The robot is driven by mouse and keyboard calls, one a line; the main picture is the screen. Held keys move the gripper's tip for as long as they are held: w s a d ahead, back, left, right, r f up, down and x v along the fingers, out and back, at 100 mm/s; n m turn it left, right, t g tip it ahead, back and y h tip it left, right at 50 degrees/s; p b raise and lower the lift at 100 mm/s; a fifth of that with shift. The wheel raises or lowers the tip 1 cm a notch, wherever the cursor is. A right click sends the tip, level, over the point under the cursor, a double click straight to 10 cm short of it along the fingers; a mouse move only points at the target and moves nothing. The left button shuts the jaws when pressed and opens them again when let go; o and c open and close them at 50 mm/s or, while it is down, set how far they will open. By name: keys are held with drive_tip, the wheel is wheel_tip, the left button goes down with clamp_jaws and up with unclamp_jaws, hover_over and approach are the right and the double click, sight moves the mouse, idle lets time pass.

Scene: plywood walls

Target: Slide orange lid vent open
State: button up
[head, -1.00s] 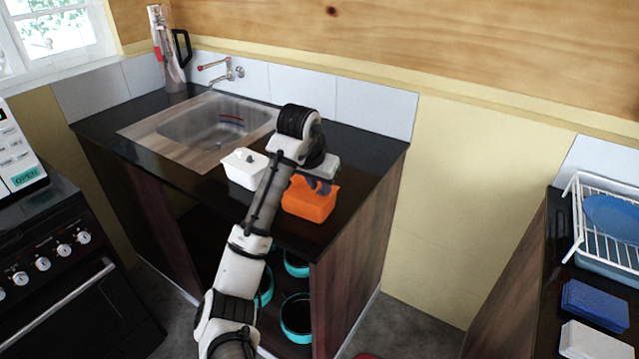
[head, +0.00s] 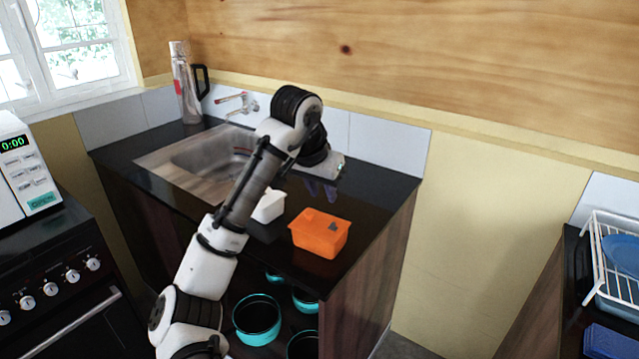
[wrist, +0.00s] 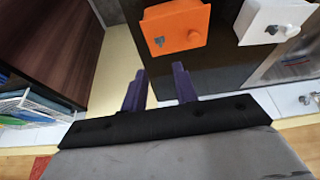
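The orange lidded container (head: 318,238) stands on the black counter near its front right edge. A small grey vent piece (head: 332,227) sits on the right part of its lid in the head view.
A white container (head: 270,206) stands left of the orange one, partly hidden by my arm; its lid (wrist: 274,18) has a grey piece and a knob. The sink (head: 205,165) lies behind left. The tiled wall (head: 385,150) rises behind the counter. Counter right of the container is clear.

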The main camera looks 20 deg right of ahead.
drive_tip(key=shift+v, duration=1.1)
